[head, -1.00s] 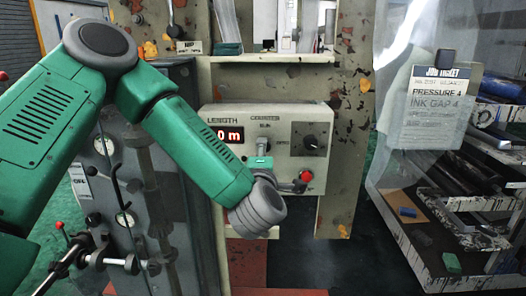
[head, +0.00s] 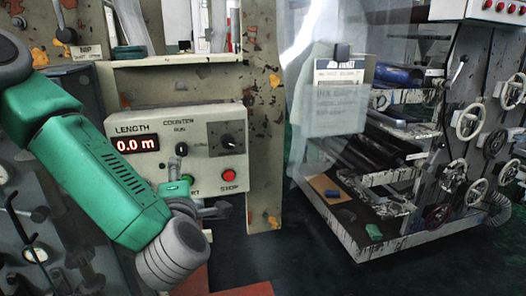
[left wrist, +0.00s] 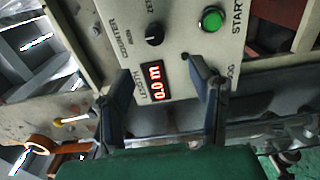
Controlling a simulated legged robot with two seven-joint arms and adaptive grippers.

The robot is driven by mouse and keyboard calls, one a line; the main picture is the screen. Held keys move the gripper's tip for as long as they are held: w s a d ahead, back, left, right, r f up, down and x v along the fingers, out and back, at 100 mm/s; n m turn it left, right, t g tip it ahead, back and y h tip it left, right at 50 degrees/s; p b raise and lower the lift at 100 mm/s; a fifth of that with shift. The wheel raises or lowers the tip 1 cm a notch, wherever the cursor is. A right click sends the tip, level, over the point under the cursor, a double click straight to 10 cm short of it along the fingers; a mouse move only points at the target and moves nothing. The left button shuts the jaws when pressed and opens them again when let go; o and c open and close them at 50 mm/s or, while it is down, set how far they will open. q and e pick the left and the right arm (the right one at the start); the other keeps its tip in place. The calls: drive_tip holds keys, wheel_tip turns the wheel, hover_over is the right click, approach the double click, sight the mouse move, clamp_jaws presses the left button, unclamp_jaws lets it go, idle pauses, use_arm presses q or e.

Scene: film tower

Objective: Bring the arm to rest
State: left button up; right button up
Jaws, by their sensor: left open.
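My left arm (head: 95,180) comes in from the left in the head view and reaches down in front of the counter panel (head: 215,125). Its gripper shows partly beyond the grey wrist (head: 172,255), near the panel's lower edge. In the left wrist view the left gripper (left wrist: 160,72) is open, with its two dark fingers apart and nothing between them. The panel's red length display, reading 0.0 m (left wrist: 156,80), shows behind the fingers, with the lit green start button (left wrist: 212,18) above. I cannot tell the gap to the panel. My right gripper is not in view.
The panel has a red stop button (head: 228,175), a dark knob (head: 227,141) and a run switch (head: 181,150). A rack with rollers (head: 385,145) and a machine side with several handwheels (head: 470,120) stand at the right. Dark floor (head: 290,265) lies clear between.

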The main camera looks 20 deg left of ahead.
use_arm(q)
drive_tip(key=s+d+f+m+g+h, duration=0.1)
drive_tip(key=s+d+f+m+h, duration=0.15)
drive_tip(key=f+m, duration=0.4)
drive_tip(key=s+d+f+m+g+h, duration=0.2)
drive_tip(key=d+f+m+h, duration=0.1)
drive_tip(key=f, duration=0.6)
drive_tip(key=s+d+f+m+g+h, duration=0.1)
drive_tip(key=s+d+f+m+h, duration=0.15)
drive_tip(key=f+m, duration=0.4)
drive_tip(key=s+a+f+m+g, duration=0.1)
drive_tip(key=s+f+m+g, duration=0.2)
drive_tip(key=s+f, duration=0.2)
drive_tip(key=s+a+f+m+g+h, duration=0.1)
drive_tip(key=s+a+f+m+g, duration=0.1)
drive_tip(key=s, duration=0.7)
drive_tip(key=s+a+f+m+g, duration=0.1)
drive_tip(key=s+f+m+g, duration=0.3)
drive_tip(key=s+f, duration=0.4)
drive_tip(key=shift+a+f+g, duration=0.2)
drive_tip(key=shift+a+g, duration=0.15)
drive_tip(key=shift+g, duration=0.35)
drive_tip(key=shift+w, duration=0.15)
